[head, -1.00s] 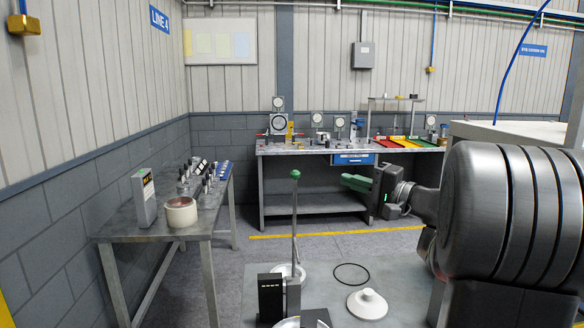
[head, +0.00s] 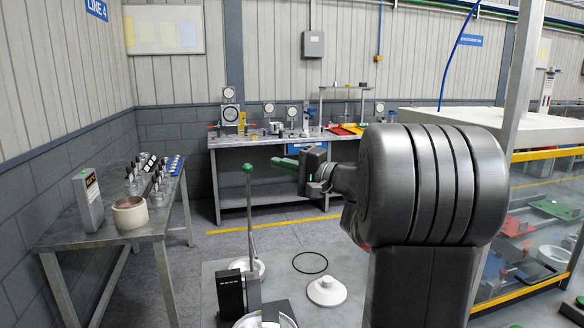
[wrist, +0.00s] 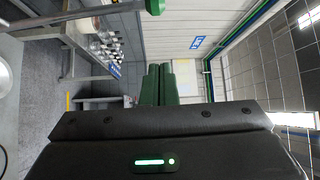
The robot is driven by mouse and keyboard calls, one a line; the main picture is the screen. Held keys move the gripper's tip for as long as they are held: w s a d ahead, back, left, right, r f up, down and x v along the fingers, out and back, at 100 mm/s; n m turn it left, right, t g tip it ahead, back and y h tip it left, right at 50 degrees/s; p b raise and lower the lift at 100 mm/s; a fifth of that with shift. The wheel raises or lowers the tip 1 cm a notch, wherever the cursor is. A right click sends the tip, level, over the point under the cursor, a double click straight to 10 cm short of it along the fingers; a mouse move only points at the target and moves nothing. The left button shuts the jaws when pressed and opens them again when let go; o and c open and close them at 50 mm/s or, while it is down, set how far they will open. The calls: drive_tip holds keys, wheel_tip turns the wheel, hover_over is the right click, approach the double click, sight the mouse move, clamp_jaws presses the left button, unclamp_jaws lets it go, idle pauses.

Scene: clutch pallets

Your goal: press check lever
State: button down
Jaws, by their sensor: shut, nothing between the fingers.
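The check lever (head: 249,205) is a thin grey upright rod with a green knob (head: 248,166) on top. It rises from a fixture with a black block (head: 231,293) on the near grey table. My gripper (head: 278,162) has green fingers and is shut and empty. In the head view its fingertips point left and look close to the knob; I cannot tell whether they touch it. In the wrist view the shut fingers (wrist: 160,84) show in the middle, and the green knob (wrist: 155,6) is at the top edge, apart from them.
A white cone-shaped part (head: 327,291) and a black ring (head: 310,263) lie on the near table (head: 350,312). A side bench (head: 110,233) with gauges stands at left. A back workbench (head: 243,142) holds instruments and trays. A framed enclosure (head: 540,155) stands at right.

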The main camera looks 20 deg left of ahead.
drive_tip(key=s+a, duration=0.1)
drive_tip(key=a, duration=0.1)
drive_tip(key=s+a, duration=0.2)
drive_tip(key=shift+s, duration=0.15)
drive_tip(key=shift+s+f, duration=0.1)
drive_tip(key=shift+s, duration=0.05)
idle(0.4)
